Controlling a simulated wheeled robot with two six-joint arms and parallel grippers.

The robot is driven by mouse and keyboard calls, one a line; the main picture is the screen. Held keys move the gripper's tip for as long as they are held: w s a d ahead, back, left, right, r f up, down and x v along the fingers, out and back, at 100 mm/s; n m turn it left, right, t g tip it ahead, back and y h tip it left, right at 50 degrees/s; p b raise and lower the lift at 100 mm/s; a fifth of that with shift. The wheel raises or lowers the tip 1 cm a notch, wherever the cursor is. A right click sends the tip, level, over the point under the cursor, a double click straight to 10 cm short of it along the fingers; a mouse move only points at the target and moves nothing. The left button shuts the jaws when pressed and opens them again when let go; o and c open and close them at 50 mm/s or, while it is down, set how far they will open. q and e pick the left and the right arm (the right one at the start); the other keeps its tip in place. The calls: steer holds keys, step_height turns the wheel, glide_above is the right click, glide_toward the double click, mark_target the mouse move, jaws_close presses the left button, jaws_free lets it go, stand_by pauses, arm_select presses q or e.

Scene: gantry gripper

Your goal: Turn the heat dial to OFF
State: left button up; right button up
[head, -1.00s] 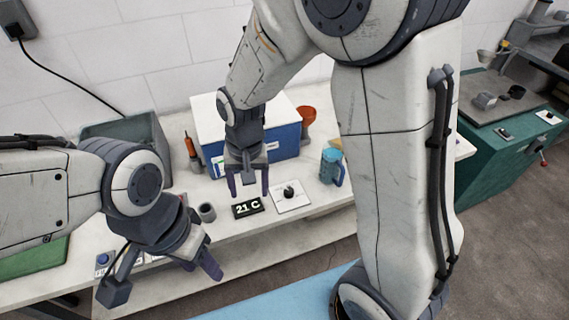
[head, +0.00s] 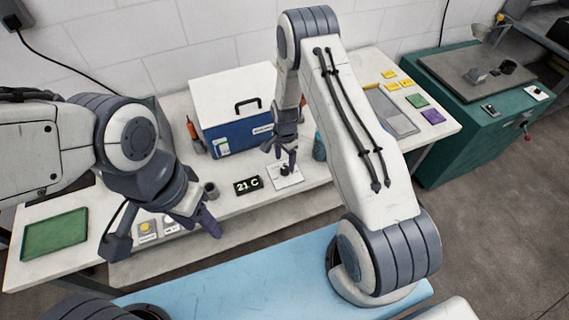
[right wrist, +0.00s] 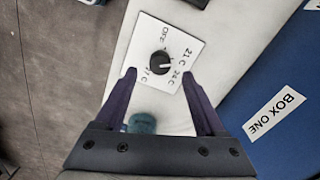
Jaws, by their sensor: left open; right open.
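The heat dial is a black round knob (right wrist: 162,64) on a white plate (right wrist: 150,35) marked OFF, 21 C, 24 C and one more partly hidden temperature. Its white pointer mark faces the 21 C/24 C side; I cannot tell exactly which. The dial (head: 285,170) also shows in the head view, on the bench. A black display (head: 248,185) beside it reads 21 C. My right gripper (head: 284,160) is open above the dial; in the right wrist view its fingertips (right wrist: 159,72) stand on either side of the knob, apart from it. My left gripper (head: 204,215) is open and empty over the bench's front edge.
A blue box with a white lid (head: 236,88) stands behind the dial. A blue mug (head: 319,147) is close to its right, partly behind my arm. A grey cup (head: 211,190) stands left of the display. A green tray (head: 55,234) lies at the left.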

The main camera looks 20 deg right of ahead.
mark_target(285, 169)
steer(key=shift+f+p, duration=0.45)
steer(key=shift+f, duration=1.65)
jaws_close()
